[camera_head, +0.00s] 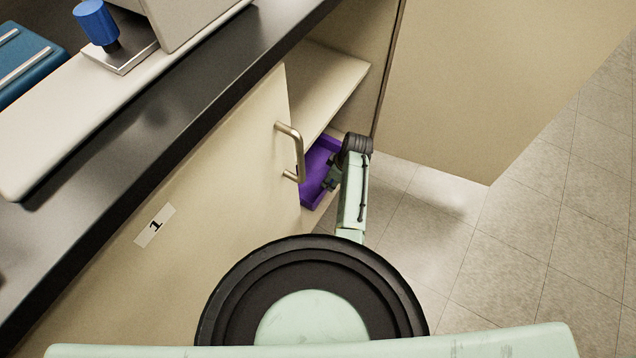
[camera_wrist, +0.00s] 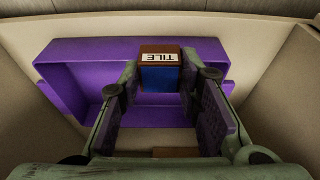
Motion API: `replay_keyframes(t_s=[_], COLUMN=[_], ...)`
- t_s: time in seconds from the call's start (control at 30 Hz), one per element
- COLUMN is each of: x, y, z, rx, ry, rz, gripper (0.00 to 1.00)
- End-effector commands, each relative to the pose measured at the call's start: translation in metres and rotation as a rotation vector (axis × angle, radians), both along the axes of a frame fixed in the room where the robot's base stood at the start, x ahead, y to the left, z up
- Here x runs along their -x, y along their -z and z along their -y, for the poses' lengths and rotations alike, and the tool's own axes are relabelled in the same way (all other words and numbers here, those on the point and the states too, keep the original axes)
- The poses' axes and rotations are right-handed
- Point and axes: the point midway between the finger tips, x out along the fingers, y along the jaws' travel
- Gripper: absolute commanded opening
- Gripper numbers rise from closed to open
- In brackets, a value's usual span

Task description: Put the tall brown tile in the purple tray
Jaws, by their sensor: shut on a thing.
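The brown tile (camera_wrist: 158,48) has a white label reading "TILE" and a dark blue face below it. In the wrist view it sits between the fingertips of my gripper (camera_wrist: 158,78), which is shut on it. The purple tray (camera_wrist: 75,62) lies around and behind the tile in that view. I cannot tell whether the tile touches the tray floor. In the head view the purple tray (camera_head: 316,165) is on the lower level inside the open cabinet, partly hidden by the door and my arm. My gripper (camera_head: 331,178) is at the tray; the tile cannot be made out there.
A cabinet door with a metal handle (camera_head: 292,152) stands left of my arm. Another open door panel (camera_head: 480,90) is at the right. A shelf (camera_head: 335,85) lies above the tray. Cabinet walls (camera_wrist: 285,85) flank the tray closely. The tiled floor (camera_head: 500,250) at right is clear.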

Motion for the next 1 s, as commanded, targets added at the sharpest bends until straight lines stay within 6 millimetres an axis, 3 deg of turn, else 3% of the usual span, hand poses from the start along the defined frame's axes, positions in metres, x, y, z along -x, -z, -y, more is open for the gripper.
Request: replay_keyframes(t_s=[0.27,0.4,0.67,0.9,1.0], x=[-0.044,-0.041,-0.041,-0.041,-0.041], y=[0.006,0.028,0.039,0.069,0.072], z=[-0.047,-0.045,-0.044,-0.044,-0.044], rx=[0.002,0.001,0.000,0.001,0.001], ry=[-0.003,0.002,0.001,0.001,0.000], rz=[0.002,-0.001,0.001,0.000,0.000], gripper=[0.04,0.04,0.04,0.04,0.04])
